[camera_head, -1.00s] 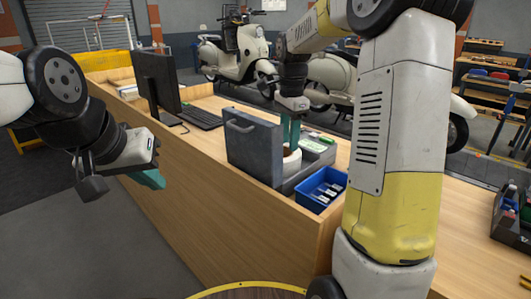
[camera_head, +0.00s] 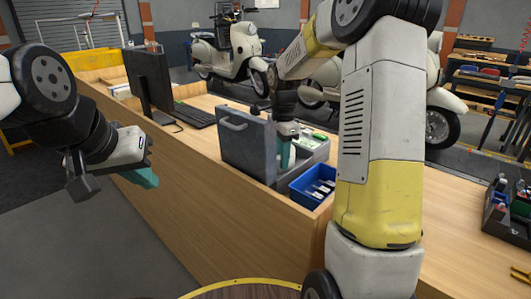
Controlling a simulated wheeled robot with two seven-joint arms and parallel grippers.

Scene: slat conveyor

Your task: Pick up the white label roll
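My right gripper (camera_head: 287,155) points down into the open grey case (camera_head: 246,145) on the wooden counter, behind its raised lid. Its teal fingers are partly hidden by the lid, so I cannot tell whether they are open or shut on anything. The white label roll is not clearly visible now; the lid and gripper cover the spot where it stood. My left gripper (camera_head: 143,177) hangs at the left, in front of the counter and away from the case. Its teal fingers overlap in this view, so their opening is unclear.
A blue bin (camera_head: 312,186) with several pale items stands right beside the case at the counter edge. A dark tray of items (camera_head: 507,220) is at the far right. Scooters stand behind the counter.

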